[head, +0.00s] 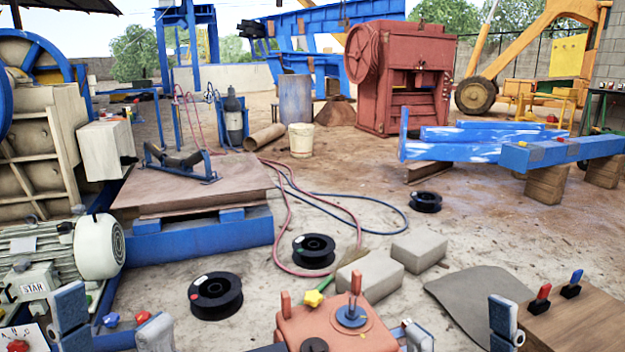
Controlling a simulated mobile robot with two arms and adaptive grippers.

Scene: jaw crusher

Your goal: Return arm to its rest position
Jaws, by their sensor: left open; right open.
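My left gripper (112,322) is at the lower left edge of the head view. Its two grey-blue fingers stand apart with nothing held between them. It is in front of the electric motor (60,250) and the start panel. My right gripper (460,330) is at the bottom, right of centre. Its fingers are also apart and empty, between an orange-red box (335,325) with levers and a wooden block (580,325) with a red and a blue switch. Most of both arms is outside the picture.
Black spools (215,296) lie on the sandy ground, with grey concrete blocks (368,275) and red and blue hoses nearby. A blue-framed bench (200,238) stands at left. A red jaw crusher (402,80) and blue beams (560,150) are farther back. The central ground is partly open.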

